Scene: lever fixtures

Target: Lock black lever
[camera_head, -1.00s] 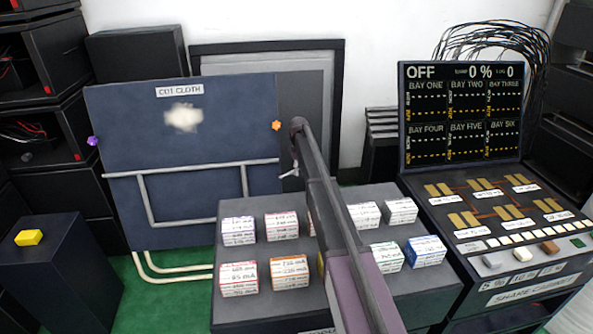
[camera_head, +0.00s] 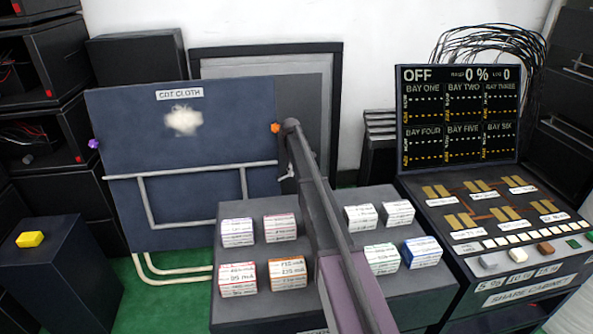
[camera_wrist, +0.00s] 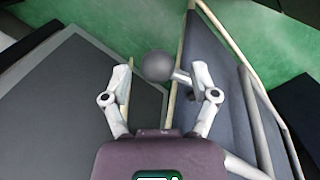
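In the wrist view a dark grey ball knob (camera_wrist: 158,66), which looks like the black lever's end, sits between the fingertips of my gripper (camera_wrist: 160,72). A short pale stem runs from the knob toward the right finger. My gripper is open, with a finger on each side of the knob; I cannot tell whether either touches it. In the head view my arm crosses the middle and hides the knob. The dark blue cut cloth panel (camera_head: 130,215) stands behind, with a purple knob (camera_head: 94,143) on its left edge and an orange knob (camera_head: 275,128) on its right.
A dark stand with several labelled blocks (camera_head: 283,273) is below my arm. The share cabinet (camera_head: 515,298) with its OFF display (camera_head: 460,150) is at right. A yellow block (camera_head: 30,239) tops a dark box at left. Green floor (camera_wrist: 120,25) shows beyond the knob.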

